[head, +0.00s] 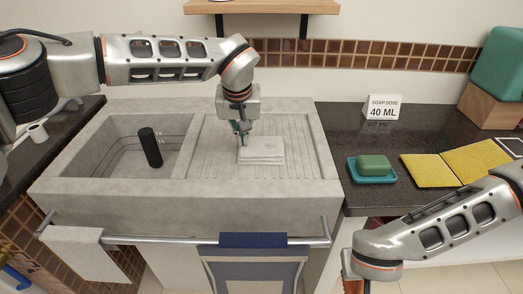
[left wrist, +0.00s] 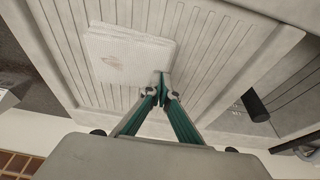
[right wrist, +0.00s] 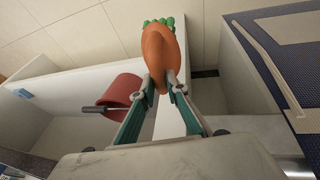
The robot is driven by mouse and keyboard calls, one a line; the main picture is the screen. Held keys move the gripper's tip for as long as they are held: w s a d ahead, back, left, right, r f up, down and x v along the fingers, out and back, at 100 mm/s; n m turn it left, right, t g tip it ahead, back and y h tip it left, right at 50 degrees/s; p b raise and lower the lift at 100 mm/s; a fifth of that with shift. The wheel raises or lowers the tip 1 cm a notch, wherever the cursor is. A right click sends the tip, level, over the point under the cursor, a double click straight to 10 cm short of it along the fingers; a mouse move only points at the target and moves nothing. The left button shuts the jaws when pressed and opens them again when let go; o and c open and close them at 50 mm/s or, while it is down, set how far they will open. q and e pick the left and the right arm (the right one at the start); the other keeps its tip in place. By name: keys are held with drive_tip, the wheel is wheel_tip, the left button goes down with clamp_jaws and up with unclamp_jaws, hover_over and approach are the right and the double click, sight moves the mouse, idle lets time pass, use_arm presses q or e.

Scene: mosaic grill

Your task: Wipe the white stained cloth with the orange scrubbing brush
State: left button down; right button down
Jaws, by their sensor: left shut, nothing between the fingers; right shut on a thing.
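The white stained cloth (head: 262,152) lies folded on the ribbed drainboard of the stone sink. In the left wrist view the cloth (left wrist: 125,58) shows a faint brownish stain. My left gripper (head: 242,140) points down at the cloth's left edge in the head view. In the left wrist view its fingertips (left wrist: 165,85) are together and empty at the cloth's corner. My right gripper (right wrist: 164,85) is shut on the orange scrubbing brush (right wrist: 160,48), which has green bristles at its far end. In the head view the right gripper and brush are out of sight.
A black cylinder (head: 150,147) stands in the sink basin (head: 105,150). A green soap block sits on a teal dish (head: 354,178) on the right counter, by yellow cloths (head: 428,171). A metal rail (head: 180,241) with towels runs along the sink front. A red pot (right wrist: 122,97) shows low down.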

drive_tip(key=shift+r, duration=0.1)
